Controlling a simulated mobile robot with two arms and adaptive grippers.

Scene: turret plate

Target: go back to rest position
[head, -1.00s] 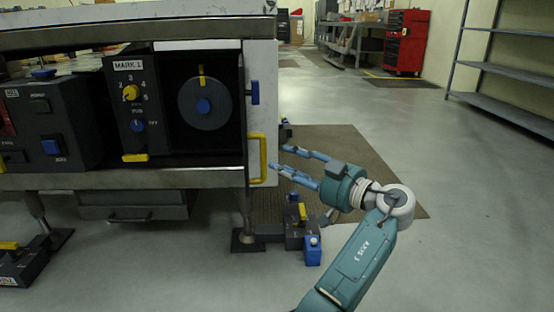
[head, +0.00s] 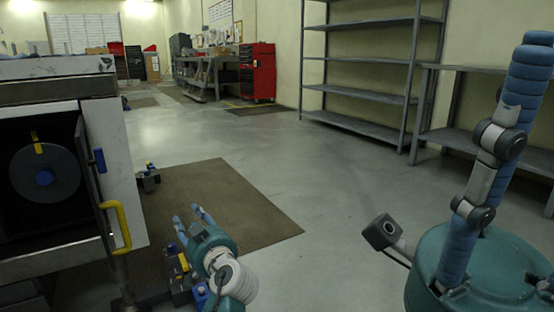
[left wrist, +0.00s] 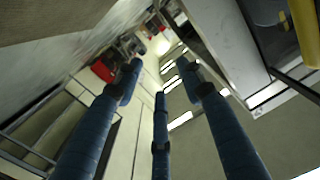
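My left gripper (head: 193,220) is in the lower middle of the head view, over the floor and to the right of the workbench. Its blue fingers are spread apart with nothing between them. The left wrist view also shows the fingers (left wrist: 160,82) apart and empty. My right gripper is not in view. A round dark plate (head: 62,186) with a blue centre knob and a yellow handle sits in the open bay of the workbench at the left. The gripper is apart from it.
Small pedal-like units (head: 180,285) stand low beside the gripper. A brown mat (head: 240,205) lies on the floor. Metal shelves (head: 365,93) and a red tool cabinet (head: 257,72) stand behind. The middle floor is clear.

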